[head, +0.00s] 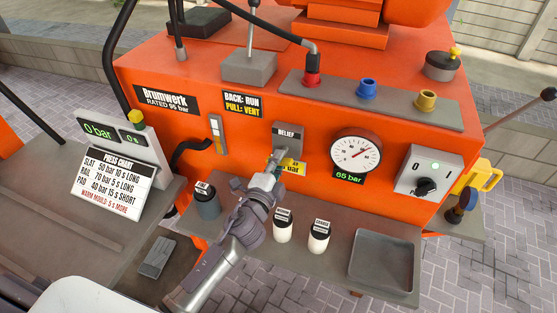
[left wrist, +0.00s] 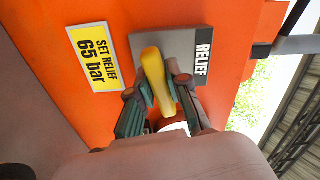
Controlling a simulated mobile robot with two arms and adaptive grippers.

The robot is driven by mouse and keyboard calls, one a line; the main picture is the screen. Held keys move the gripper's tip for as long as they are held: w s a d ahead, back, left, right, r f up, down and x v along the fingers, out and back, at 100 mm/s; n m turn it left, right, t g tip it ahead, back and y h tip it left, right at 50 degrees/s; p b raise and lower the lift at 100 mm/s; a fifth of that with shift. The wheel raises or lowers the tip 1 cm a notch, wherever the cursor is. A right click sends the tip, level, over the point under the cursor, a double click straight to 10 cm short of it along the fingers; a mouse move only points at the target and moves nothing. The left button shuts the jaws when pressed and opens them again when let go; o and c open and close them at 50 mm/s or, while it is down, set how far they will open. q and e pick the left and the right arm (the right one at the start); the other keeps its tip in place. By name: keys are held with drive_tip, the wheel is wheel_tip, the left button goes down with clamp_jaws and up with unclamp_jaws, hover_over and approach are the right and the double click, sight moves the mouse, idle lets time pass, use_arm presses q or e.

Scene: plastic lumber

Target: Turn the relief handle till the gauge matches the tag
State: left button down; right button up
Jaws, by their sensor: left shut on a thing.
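The relief handle is a yellow lever on a grey block marked RELIEF (head: 287,137), on the orange machine's front. In the left wrist view the yellow handle (left wrist: 152,68) stands between the two fingers of my left gripper (left wrist: 163,103), which is shut on it. In the head view my left gripper (head: 271,170) covers most of the handle. The yellow tag (left wrist: 94,57) beside the block reads SET RELIEF 65 bar; in the head view it is partly hidden. The round gauge (head: 356,150) has a red needle, and its green readout (head: 349,178) shows 65 bar. My right gripper is not in view.
A shelf below holds a dark grey canister (head: 207,203), two white bottles (head: 283,229) (head: 319,240) and an empty grey tray (head: 383,266). A control box with a black knob (head: 426,187) is at right. A press chart (head: 112,182) stands at left.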

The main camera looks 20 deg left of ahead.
use_arm(q)
drive_tip(key=m+p, duration=0.1)
drive_tip(key=m, duration=0.5)
drive_tip(key=shift+m, duration=0.3)
idle(0.4)
drive_tip(key=c, duration=1.1)
unclamp_jaws()
drive_tip(key=s, duration=1.2)
drive_tip(key=shift+a, duration=0.2)
